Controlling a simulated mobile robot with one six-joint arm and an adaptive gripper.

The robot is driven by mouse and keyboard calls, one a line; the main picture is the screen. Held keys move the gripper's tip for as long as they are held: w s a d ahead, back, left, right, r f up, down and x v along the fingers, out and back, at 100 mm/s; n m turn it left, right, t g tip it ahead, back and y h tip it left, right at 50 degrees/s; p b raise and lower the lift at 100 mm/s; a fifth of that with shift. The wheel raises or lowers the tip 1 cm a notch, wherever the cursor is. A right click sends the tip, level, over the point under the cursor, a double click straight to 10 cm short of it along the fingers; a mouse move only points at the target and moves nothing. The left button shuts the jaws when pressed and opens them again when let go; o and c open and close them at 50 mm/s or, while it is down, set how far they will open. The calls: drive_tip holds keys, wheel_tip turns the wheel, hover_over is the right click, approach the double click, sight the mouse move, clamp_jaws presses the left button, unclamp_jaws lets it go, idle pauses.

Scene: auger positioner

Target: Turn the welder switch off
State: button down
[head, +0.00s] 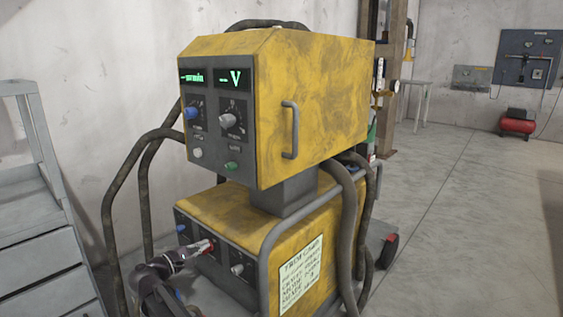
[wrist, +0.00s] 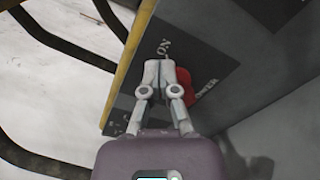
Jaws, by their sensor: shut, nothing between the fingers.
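The yellow welder (head: 320,95) stands in the middle of the head view, with lit green displays (head: 234,78) on its upper box. A red switch (head: 210,243) is on the dark lower front panel, largely covered by my gripper (head: 205,247). In the wrist view the red switch (wrist: 184,83) shows just right of and behind my gripper (wrist: 167,66). The fingers are together and empty, close to the panel; I cannot tell whether they touch the switch.
Thick hoses (head: 110,205) loop at the left, and a grey rail (head: 268,250) runs beside the lower box.

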sight(219, 250)
drive_tip(key=shift+s+r, duration=0.1)
idle(0.4)
drive_tip(key=shift+v, duration=2.95)
drive_tip(key=shift+d, duration=0.1)
drive_tip(key=shift+s+d+f+b, duration=0.2)
drive_tip(key=shift+s+f+b, duration=0.3)
drive_tip(key=shift+f+b, duration=0.25)
drive_tip(key=shift+s+d+f+b, duration=0.25)
drive_tip(key=shift+s+f+b, duration=0.25)
drive_tip(key=shift+f+b, duration=0.2)
drive_tip(key=shift+w+d, duration=0.1)
drive_tip(key=shift+x, duration=3.35)
drive_tip(key=shift+w+a, duration=0.4)
drive_tip(key=shift+a, duration=0.1)
